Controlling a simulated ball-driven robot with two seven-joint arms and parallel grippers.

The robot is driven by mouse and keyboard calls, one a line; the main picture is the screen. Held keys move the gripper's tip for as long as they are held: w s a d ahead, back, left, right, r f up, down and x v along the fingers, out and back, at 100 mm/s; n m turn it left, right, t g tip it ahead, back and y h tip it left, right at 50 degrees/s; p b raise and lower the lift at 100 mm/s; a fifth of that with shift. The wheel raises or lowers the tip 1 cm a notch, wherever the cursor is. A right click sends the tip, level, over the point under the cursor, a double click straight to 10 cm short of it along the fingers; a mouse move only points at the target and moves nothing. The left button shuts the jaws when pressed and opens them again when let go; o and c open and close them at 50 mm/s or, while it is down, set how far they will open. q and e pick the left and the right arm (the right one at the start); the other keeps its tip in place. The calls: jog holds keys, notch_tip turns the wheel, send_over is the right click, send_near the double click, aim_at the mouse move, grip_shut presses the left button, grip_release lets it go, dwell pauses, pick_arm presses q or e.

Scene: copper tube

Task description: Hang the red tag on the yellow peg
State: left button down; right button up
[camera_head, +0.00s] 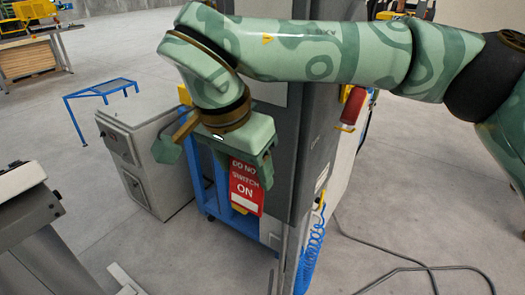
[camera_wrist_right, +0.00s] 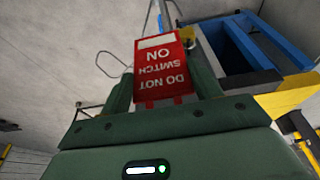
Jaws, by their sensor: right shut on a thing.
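The red tag (camera_head: 246,187) with white lettering "DO NOT SWITCH ON" hangs below my right gripper (camera_head: 243,163) in the head view, in front of the grey cabinet's blue frame. In the right wrist view the tag (camera_wrist_right: 162,68) sits between the two green fingers, which are shut on it; its lettering is upside down there. A small yellow piece (camera_head: 239,208) shows at the tag's lower left edge in the head view. I cannot tell whether this is the yellow peg. My left gripper is not in view.
The tall grey cabinet (camera_head: 315,150) stands right beside my gripper. A blue frame (camera_head: 243,222) is at its foot. A light grey box (camera_head: 150,160) stands to the left. A blue coiled hose (camera_head: 313,245) hangs low, and cables lie on the floor at the right.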

jog(key=w+d, duration=0.1)
jog(key=w+d+f, duration=0.1)
jog(key=w, duration=0.1)
jog(key=shift+w+d, duration=0.15)
jog(key=shift+d, duration=0.15)
jog(key=o, duration=1.1)
jog(key=shift+w, duration=0.1)
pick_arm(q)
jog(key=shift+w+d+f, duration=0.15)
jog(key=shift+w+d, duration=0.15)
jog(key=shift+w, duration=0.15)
pick_arm(e)
jog(key=shift+a, duration=0.1)
